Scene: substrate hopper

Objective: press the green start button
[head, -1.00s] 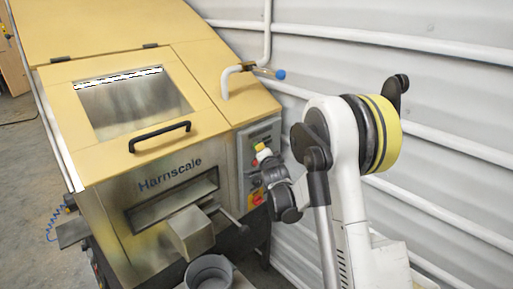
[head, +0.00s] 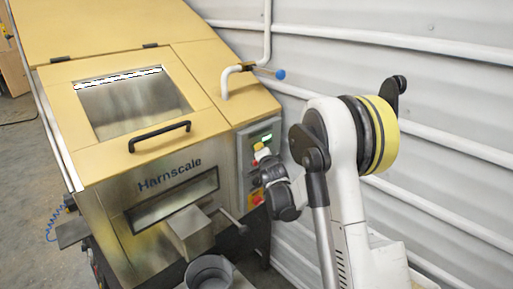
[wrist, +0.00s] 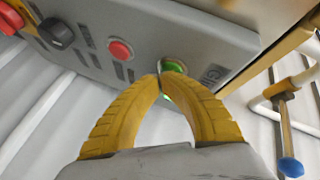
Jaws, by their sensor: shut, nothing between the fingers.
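The green start button (wrist: 174,67) sits in a round pale ring on the grey control panel (wrist: 150,28). My gripper (wrist: 160,73) has its two yellow fingers shut with the tips together and nothing between them. The fingertips overlap the left part of the button in the wrist view and hide some of it. I cannot tell whether they touch it.
A red button (wrist: 120,50), a black knob (wrist: 57,33) and another red control (wrist: 10,18) sit on the same panel. A blue-tipped lever (wrist: 290,167) is at the right. The hopper machine (head: 105,160) has a black handle, a chute and a grey bucket (head: 210,272) below.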

